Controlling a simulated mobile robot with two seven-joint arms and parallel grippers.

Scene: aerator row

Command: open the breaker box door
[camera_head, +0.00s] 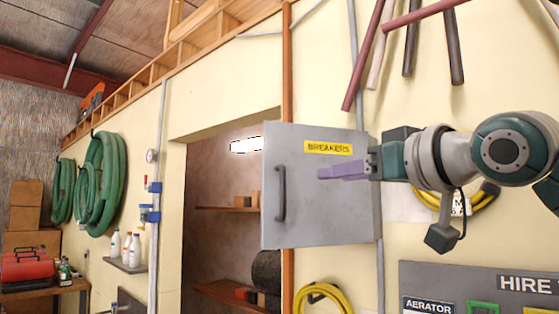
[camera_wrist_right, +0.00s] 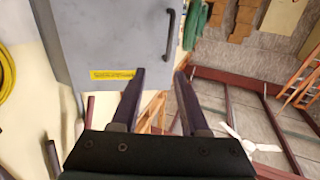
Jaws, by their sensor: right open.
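The grey breaker box door (camera_head: 325,200) has a yellow BREAKERS label (camera_head: 328,147) and a dark upright handle (camera_head: 280,194) near its left edge. Its left edge looks nearer to me than its right, as if the door stands out from the wall; how far I cannot tell. The inside of the box is hidden. My right gripper (camera_head: 322,173) is open and empty in front of the door, right of the handle and apart from it. In the right wrist view, the handle (camera_wrist_right: 170,32) lies beyond the open fingertips (camera_wrist_right: 160,74). My left gripper is not in view.
A wooden post (camera_head: 288,60) and a doorway with shelves (camera_head: 226,208) stand behind and left of the door. Red and dark pipes (camera_head: 364,56) hang above right. A yellow hose (camera_head: 325,294) hangs below, and a grey HIRE board (camera_head: 450,280) is at lower right.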

